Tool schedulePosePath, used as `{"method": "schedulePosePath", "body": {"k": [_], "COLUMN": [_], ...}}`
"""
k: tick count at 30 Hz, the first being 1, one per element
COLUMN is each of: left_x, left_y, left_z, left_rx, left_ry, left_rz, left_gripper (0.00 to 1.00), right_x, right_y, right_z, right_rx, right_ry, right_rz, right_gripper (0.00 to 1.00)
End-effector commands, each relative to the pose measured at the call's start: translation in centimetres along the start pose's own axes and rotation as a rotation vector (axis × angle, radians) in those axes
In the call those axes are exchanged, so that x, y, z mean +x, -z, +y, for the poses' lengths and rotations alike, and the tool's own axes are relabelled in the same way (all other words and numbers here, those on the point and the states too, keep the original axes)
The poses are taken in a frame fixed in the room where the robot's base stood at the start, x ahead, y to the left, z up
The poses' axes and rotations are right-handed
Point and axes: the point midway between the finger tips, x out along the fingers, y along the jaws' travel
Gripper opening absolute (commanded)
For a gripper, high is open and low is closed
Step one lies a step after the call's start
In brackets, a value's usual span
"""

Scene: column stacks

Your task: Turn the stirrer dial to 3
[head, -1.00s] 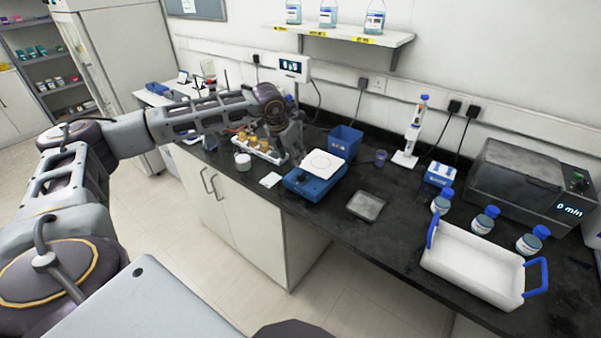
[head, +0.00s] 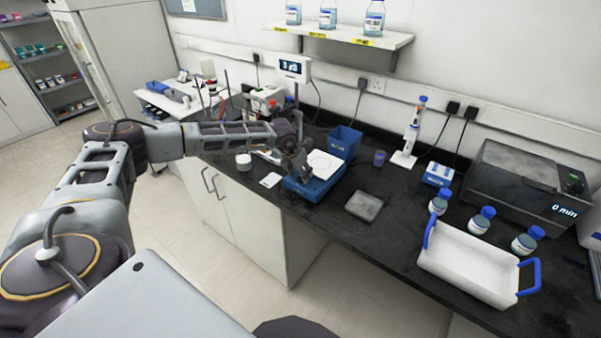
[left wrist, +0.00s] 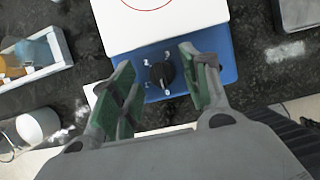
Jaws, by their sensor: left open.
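The stirrer is a blue box (head: 328,187) with a white top plate (head: 323,165), on the black bench in the head view. In the left wrist view its blue front (left wrist: 208,72) shows a black dial (left wrist: 161,75) with white marks around it. In the head view my left gripper (head: 301,170) is over the stirrer's left front and hides the dial. My right gripper is out of view.
A grey pad (head: 364,206) lies right of the stirrer and a blue bin (head: 345,142) stands behind it. A white card (head: 271,180) and a white jar (head: 243,162) are to the left. A white tray (head: 468,264) with blue handles is far right.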

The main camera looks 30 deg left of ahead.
Motion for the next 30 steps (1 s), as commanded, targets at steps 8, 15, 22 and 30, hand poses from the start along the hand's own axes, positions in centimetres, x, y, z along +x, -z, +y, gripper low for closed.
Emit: {"method": "schedulePosePath", "body": {"k": [8,15,22,30], "left_x": [0.64,0.62,0.61,0.62], "left_y": [0.06,0.05,0.04,0.05], "left_z": [-0.01,0.00,0.00,0.02], "left_rx": [0.001,0.001,0.001,0.005], "left_ry": [0.000,0.000,0.000,0.002], "left_rz": [0.001,0.001,0.000,0.001], "left_gripper": [0.47,0.38,0.08,0.03], "right_x": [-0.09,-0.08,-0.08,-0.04], "right_y": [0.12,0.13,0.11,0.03], "right_z": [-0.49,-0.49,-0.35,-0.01], "right_rx": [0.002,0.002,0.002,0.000], "right_ry": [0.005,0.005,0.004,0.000], "right_rz": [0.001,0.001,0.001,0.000], "right_gripper": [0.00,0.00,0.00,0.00]}}
